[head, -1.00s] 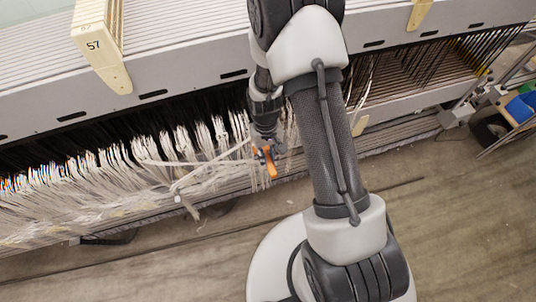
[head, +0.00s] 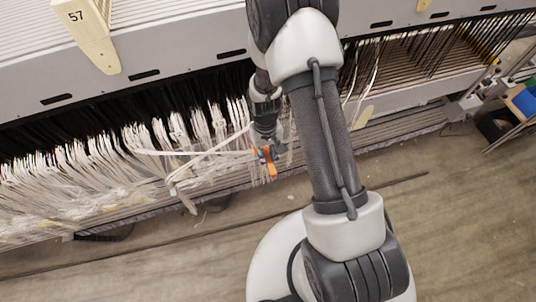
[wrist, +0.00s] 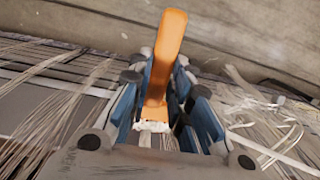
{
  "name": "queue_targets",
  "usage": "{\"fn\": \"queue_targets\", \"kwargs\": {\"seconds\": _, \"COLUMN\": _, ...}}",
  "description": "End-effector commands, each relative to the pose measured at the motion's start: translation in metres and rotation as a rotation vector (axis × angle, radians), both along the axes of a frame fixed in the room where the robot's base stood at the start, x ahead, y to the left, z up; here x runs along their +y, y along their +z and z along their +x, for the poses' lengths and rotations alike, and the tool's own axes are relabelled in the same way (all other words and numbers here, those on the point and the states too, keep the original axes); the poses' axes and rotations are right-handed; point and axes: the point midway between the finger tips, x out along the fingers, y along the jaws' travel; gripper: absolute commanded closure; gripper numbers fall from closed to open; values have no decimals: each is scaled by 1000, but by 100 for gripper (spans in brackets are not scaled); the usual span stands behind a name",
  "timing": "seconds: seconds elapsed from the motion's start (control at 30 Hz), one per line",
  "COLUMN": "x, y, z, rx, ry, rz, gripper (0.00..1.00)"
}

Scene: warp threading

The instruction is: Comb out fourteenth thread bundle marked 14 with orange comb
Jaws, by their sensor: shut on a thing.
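My gripper (head: 265,150) is shut on the orange comb (wrist: 168,45), which stands up between the blue-padded fingers in the wrist view. The comb also shows in the head view (head: 271,168), hanging at the end of my arm. White fibres lie at the comb's lower end in the wrist view. The white thread bundles (head: 100,165) hang in a long row along the machine, left of my gripper. A few long strands stretch left from near the gripper across this row. I cannot read a mark 14 on any bundle, and my arm hides some threads.
A wooden marker reading 57 (head: 88,35) stands on the grey machine beam (head: 190,62) at upper left. A grey rail runs below the threads. Bare floor (head: 160,265) lies in front. A blue bin (head: 525,102) stands at far right.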

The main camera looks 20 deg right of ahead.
Motion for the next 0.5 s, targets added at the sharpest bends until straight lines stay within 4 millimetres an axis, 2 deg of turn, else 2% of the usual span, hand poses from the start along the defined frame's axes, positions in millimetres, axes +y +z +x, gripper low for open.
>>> {"fn": "queue_targets", "kwargs": {"seconds": 0.17, "x": 0, "y": -7, "z": 5, "rx": -11, "ry": 0, "rz": 0, "gripper": 100}}
{"fn": "queue_targets", "kwargs": {"seconds": 0.5, "x": 0, "y": -39, "z": 6, "rx": -14, "ry": 0, "rz": 0, "gripper": 100}}
